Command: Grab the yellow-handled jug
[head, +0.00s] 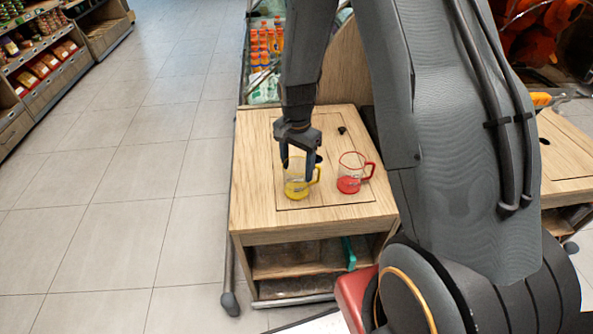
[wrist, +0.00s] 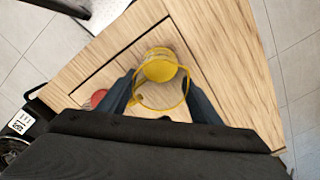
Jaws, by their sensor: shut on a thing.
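The yellow-handled jug (head: 296,189) is a clear jug with a yellow base and handle, standing on the wooden cabinet top (head: 256,222) in the head view. My gripper (head: 299,172) reaches down from above with a finger on either side of the jug and is shut on it. In the wrist view the jug (wrist: 160,70) lies between my two dark fingers (wrist: 160,98), its yellow rim and base showing. My fingers and palm hide part of the jug.
A red-handled jug (head: 350,182) stands close to the right of the yellow one. Orange bottles (head: 265,42) stand on a shelf behind the cabinet. Open tiled floor (head: 140,160) lies to the left, with store shelves (head: 35,60) beyond.

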